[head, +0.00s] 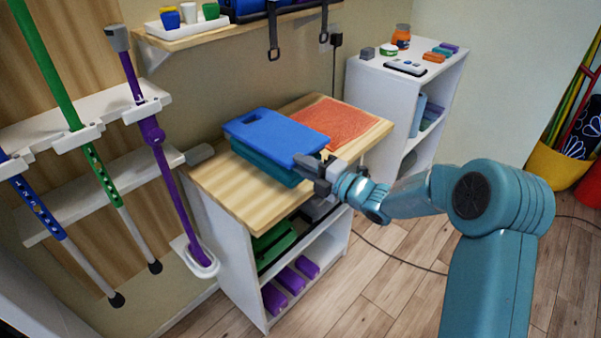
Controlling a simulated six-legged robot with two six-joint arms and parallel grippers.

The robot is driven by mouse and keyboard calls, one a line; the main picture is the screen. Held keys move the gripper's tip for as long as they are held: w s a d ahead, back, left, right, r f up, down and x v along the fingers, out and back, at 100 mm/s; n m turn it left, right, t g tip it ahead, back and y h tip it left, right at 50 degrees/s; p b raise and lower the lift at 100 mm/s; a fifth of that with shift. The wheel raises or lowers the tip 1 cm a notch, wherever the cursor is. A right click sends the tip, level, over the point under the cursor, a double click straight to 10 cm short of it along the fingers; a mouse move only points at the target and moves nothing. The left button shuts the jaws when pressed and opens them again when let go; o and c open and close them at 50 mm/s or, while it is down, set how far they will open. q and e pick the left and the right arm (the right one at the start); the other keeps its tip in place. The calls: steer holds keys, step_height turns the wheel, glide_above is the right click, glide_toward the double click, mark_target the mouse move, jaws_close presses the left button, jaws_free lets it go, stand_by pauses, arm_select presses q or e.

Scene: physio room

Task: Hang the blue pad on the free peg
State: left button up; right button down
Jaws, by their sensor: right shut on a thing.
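The blue pad (268,136) is a flat slab with a slot near its left end. It lies over a teal pad or bin (262,164) on the wooden top of a low cabinet; I cannot tell whether the two touch. My right gripper (316,168) reaches in from the right and is shut on the blue pad's near right corner. Two dark hooks, a left one (273,48) and a right one (324,30), hang below the wall shelf, with nothing seen on their lower ends. I cannot tell whether either is the free peg. My left gripper is not in view.
An orange-red mat (325,122) lies behind the pad on the cabinet top (228,192). A white rack (50,130) with several poles stands at left. The wall shelf (190,38) overhangs at the back. A white cabinet (425,85) with small items stands behind.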

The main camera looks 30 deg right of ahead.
mark_target(304, 194)
step_height(304, 194, down, 4)
steer(key=shift+w+d+r+b, duration=0.1)
steer(key=shift+r+b, duration=0.15)
steer(key=shift+b, duration=0.3)
steer(key=shift+r, duration=0.1)
steer(key=c, duration=1.1)
jaws_free()
steer(key=shift+o, duration=0.2)
